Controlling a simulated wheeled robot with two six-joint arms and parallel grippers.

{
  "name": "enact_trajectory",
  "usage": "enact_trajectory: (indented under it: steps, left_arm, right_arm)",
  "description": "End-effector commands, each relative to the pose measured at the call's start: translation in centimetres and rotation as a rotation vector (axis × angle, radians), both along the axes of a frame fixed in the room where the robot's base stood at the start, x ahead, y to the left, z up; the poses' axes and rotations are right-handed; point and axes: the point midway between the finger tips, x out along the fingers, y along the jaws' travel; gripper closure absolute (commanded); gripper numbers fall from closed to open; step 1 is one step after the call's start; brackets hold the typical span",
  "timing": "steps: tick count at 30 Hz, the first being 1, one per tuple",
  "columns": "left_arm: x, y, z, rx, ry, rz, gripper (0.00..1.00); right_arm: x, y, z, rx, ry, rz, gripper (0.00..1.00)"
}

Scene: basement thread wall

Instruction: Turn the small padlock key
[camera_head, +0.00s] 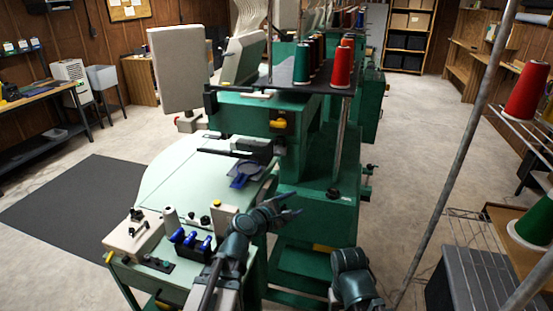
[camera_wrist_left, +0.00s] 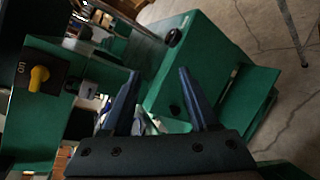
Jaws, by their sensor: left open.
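My left gripper (camera_head: 290,204) is in front of the green embroidery machine (camera_head: 240,112), with its fingers spread and nothing between them. Its two dark blue fingers (camera_wrist_left: 158,74) also show in the left wrist view. A small grey block that looks like the padlock (camera_wrist_left: 90,90) is on the green machine, left of the fingers and apart from them. Its key is too small and dark to make out. Left of it is a yellow rotary knob (camera_wrist_left: 38,77) on a dark plate; a yellow knob also shows in the head view (camera_head: 279,123). Only part of my right arm shows, without its fingers.
Red and green thread cones (camera_head: 342,68) stand above the machine. A slanted metal pole (camera_head: 455,155) and wire shelves are on the right. Floor is open beyond.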

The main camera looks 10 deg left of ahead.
Motion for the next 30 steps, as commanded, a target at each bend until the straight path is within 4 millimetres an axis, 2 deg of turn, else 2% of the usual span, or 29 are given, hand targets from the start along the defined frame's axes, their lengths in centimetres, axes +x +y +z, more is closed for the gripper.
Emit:
enact_trajectory:
  steps: [1,3,6,10,14,22,30]
  left_arm:
    - [0.8,1.7,1.7,-0.175,-0.008,0.104,0.4]
    - [1.6,4.0,3.4,-0.404,-0.017,0.229,0.4]
    - [2.1,6.9,4.9,-0.664,-0.024,0.358,0.4]
    - [2.3,9.2,5.7,-0.865,-0.029,0.453,0.4]
    - [2.3,10.0,5.8,-0.933,-0.031,0.483,0.4]
    - [2.9,10.0,5.8,-0.932,-0.03,0.482,0.4]
    - [5.3,10.1,5.8,-0.931,-0.032,0.484,0.4]
  right_arm:
    - [0.0,0.0,0.0,0.0,0.0,0.0,0.41]
    - [0.0,0.0,0.0,0.0,0.0,0.0,0.41]
    - [0.0,0.0,0.0,0.0,0.0,0.0,0.41]
    - [0.0,0.0,0.0,0.0,0.0,0.0,0.41]
    - [0.0,0.0,0.0,0.0,0.0,0.0,0.41]
    - [0.0,0.0,0.0,0.0,0.0,0.0,0.41]
    - [0.0,0.0,0.0,0.0,0.0,0.0,0.41]
